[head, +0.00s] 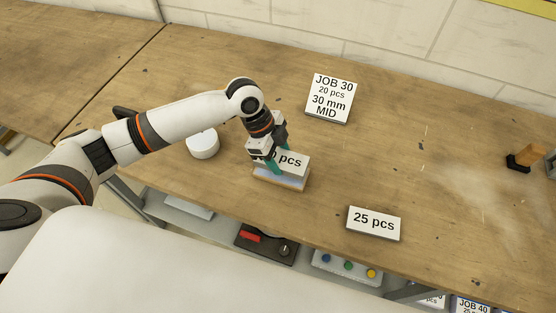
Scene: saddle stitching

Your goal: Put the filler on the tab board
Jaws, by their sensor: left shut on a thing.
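My left gripper (272,165) points down over the worktable with its teal fingers shut on a white-topped block (293,172). The block's label reads "0 pcs", with its front part hidden by a finger. Its lower side looks bluish above a wood-coloured bottom edge. I cannot tell whether it touches the table. A second flat white block (374,223) marked "25 pcs" lies to the right, near the table's front edge. Nothing marked as filler or tab board can be made out. My right gripper does not show.
A card (331,97) reading "JOB 30, 20 pcs, 30 mm MID" lies at the back. A white round piece (202,145) is left of the gripper. An orange and black item (524,157) is far right. A panel with coloured buttons (347,267) is below. The table's right middle is clear.

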